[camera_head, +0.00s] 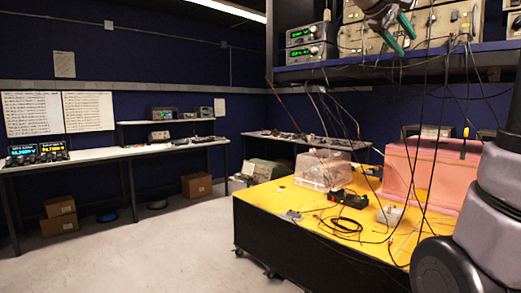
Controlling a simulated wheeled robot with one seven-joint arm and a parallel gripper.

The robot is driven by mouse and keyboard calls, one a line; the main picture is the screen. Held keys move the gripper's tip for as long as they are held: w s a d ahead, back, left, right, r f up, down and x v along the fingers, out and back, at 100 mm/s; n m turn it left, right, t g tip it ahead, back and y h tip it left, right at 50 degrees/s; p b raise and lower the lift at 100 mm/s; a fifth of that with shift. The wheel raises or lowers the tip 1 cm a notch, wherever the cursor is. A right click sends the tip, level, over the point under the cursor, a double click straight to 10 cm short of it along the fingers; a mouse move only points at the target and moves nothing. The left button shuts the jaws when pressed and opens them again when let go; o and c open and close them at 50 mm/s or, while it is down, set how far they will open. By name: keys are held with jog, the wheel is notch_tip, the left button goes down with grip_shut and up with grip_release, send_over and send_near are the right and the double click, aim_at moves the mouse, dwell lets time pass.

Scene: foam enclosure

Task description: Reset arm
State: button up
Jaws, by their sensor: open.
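My gripper (398,33) is at the top right of the head view, with its two green-tipped fingers apart and nothing between them. It is in front of the instrument shelf, high above the yellow-topped table (270,214). My arm's grey links fill the right edge of the view. The part of the arm that joins them to the gripper is out of view.
A pink foam enclosure (428,178), a clear box (322,168) and a black device (348,198) stand on the table. Dark cables hang from the shelf (400,60) over it. A long bench (110,153) lines the left wall.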

jog(key=s+a+f+m+y, duration=0.2)
jog(key=s+a+f+y, duration=0.2)
jog(key=f, duration=0.4)
jog(key=s+a+f+m+t+y, duration=0.1)
jog(key=s+a+f+y, duration=0.3)
jog(key=f, duration=0.5)
jog(key=s+a+f+m+y, duration=0.2)
jog(key=s+a+f+y, duration=0.2)
jog(key=s+a+f, duration=0.3)
jog(key=shift+s+a+f+m+y, duration=0.15)
jog(key=shift+s+f+m+y, duration=0.25)
jog(key=shift+s+f, duration=0.45)
jog(key=shift+w+f, duration=0.1)
jog(key=shift+w, duration=0.05)
